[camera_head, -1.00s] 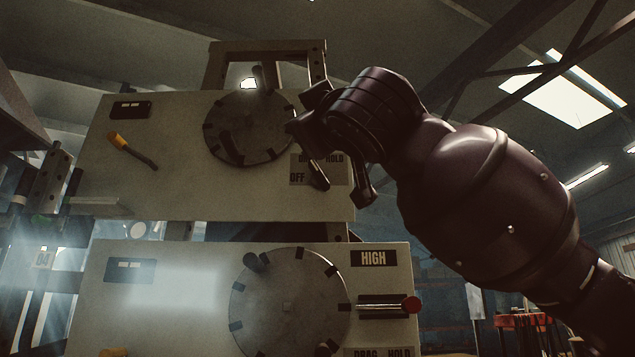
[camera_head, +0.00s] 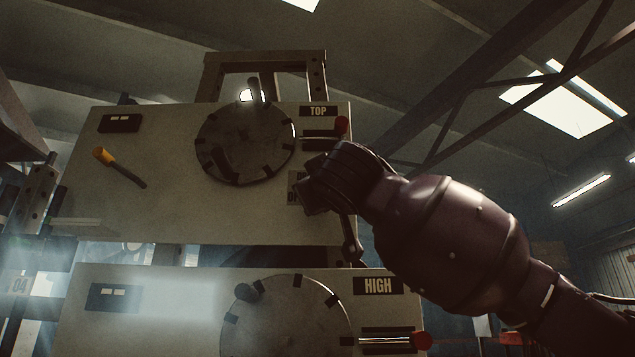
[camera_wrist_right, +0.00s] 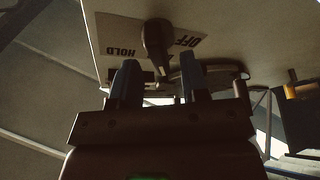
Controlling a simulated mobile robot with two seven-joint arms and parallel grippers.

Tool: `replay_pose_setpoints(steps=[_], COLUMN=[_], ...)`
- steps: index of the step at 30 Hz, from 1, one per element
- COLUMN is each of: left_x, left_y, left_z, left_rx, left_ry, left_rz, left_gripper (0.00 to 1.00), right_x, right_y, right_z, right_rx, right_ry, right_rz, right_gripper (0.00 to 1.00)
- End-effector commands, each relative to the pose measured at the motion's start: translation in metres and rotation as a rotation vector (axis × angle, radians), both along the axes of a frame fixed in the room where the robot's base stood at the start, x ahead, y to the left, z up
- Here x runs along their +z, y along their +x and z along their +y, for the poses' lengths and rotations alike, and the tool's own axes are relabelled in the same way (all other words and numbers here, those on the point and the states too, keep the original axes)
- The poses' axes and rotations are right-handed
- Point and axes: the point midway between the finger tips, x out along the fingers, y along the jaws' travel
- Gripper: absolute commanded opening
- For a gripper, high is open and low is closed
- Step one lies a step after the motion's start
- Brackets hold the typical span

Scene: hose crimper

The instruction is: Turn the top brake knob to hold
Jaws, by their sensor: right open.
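The top brake knob (camera_wrist_right: 157,45) is a dark knob on the pale panel in the right wrist view. The HOLD lettering (camera_wrist_right: 122,51) is to its left and OFF (camera_wrist_right: 188,41) to its right, upside down; the middle label is partly covered. My right gripper (camera_wrist_right: 158,76) is open, its fingers on either side of the knob's line. I cannot tell whether they touch it. In the head view my right gripper (camera_head: 322,190) covers the knob and most of its label, at the lower right of the panel marked TOP (camera_head: 318,111). My left gripper is out of view.
The upper panel bears a large notched dial (camera_head: 245,145), a red-tipped lever (camera_head: 341,125) just above my gripper and a yellow-handled lever (camera_head: 118,165). Below is a second panel marked HIGH (camera_head: 378,286) with its own dial (camera_head: 285,320) and red-tipped lever (camera_head: 422,341).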

Motion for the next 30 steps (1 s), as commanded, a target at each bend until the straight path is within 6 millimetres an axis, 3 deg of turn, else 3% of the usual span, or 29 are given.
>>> replay_pose_setpoints(steps=[6,17,24,30], left_x=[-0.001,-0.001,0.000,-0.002], left_y=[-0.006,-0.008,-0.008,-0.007], left_z=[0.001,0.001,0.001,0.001], left_rx=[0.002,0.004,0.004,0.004], left_ry=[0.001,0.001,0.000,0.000], left_rz=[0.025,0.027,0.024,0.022], left_gripper=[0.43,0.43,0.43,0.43], right_x=[0.008,0.008,0.008,0.007], right_y=[0.020,0.023,0.023,0.023], right_z=[0.004,0.005,0.005,0.005], right_rx=[-0.001,0.000,0.001,0.001], right_ry=[0.000,0.000,0.000,0.016], right_rz=[0.000,-0.001,-0.001,0.001], right_gripper=[0.41,0.41,0.10,0.10])
